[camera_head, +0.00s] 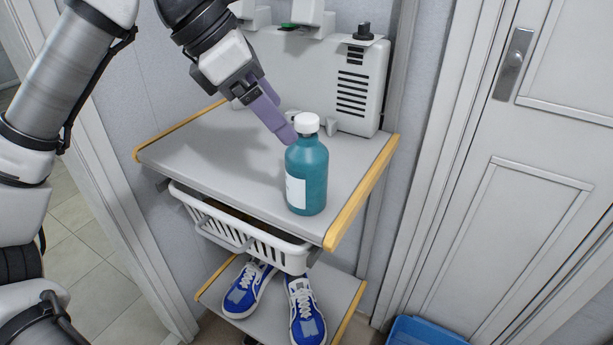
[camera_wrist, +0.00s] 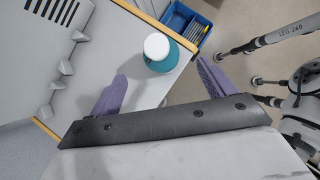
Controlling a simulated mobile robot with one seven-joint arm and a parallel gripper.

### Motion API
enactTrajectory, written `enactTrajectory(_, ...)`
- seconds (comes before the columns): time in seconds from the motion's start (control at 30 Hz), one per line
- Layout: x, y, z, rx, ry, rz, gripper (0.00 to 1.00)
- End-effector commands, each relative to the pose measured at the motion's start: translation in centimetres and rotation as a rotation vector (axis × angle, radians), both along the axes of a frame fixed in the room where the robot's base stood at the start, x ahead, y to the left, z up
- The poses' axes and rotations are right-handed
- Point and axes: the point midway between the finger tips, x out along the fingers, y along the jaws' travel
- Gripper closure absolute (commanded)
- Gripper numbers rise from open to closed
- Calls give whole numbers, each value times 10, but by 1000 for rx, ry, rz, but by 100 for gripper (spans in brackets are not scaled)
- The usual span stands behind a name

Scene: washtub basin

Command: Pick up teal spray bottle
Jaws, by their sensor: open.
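The teal bottle (camera_head: 307,175) with a white cap and a white label stands upright on the grey shelf top, near its front right edge. In the wrist view the bottle (camera_wrist: 158,55) shows from above, ahead of and between my two purple fingers, nearer the left one. My gripper (camera_wrist: 163,85) is open and empty. In the head view my gripper (camera_head: 290,138) comes from the upper left, with its fingers beside the bottle's cap and shoulder. I cannot tell whether a finger touches the bottle. The bottle's lower part is hidden in the wrist view.
A grey-white vented appliance (camera_head: 358,85) stands at the back of the shelf top (camera_head: 240,165). A white basket (camera_head: 240,235) hangs below. Blue sneakers (camera_head: 305,312) sit on the lower shelf. A blue bin (camera_head: 425,332) is on the floor. A door (camera_head: 540,200) is at right.

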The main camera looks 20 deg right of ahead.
Motion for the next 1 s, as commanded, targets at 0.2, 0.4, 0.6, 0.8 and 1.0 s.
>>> enactTrajectory(0.2,-2,-14,-22,-2,0,0,18)
enactTrajectory(0.4,-3,-21,-40,-2,1,-1,18)
enactTrajectory(0.6,-5,-34,-65,-3,1,-3,18)
enactTrajectory(0.8,-5,-38,-71,-2,0,0,18)
enactTrajectory(1.0,-5,-38,-71,-3,0,0,27)
